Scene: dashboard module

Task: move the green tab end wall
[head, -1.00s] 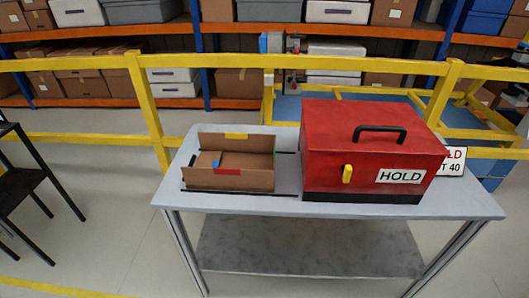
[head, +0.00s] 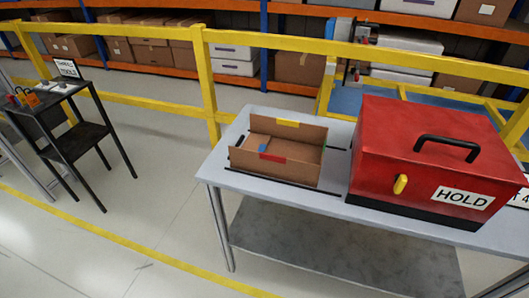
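An open brown cardboard box (head: 300,173) sits on the left part of the grey table. A small blue patch (head: 262,148) shows inside, near the left. No green tab can be made out now, so I cannot tell which end wall carries it. A small dark piece (head: 240,140) shows at the box's left end. My gripper is not in view.
A red case (head: 425,150) with a black handle and a HOLD label stands right of the box on the grey table (head: 225,160). A black side table (head: 75,125) with small items and a sign stands at left. Yellow rails (head: 205,80) run behind; open floor lies between the tables.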

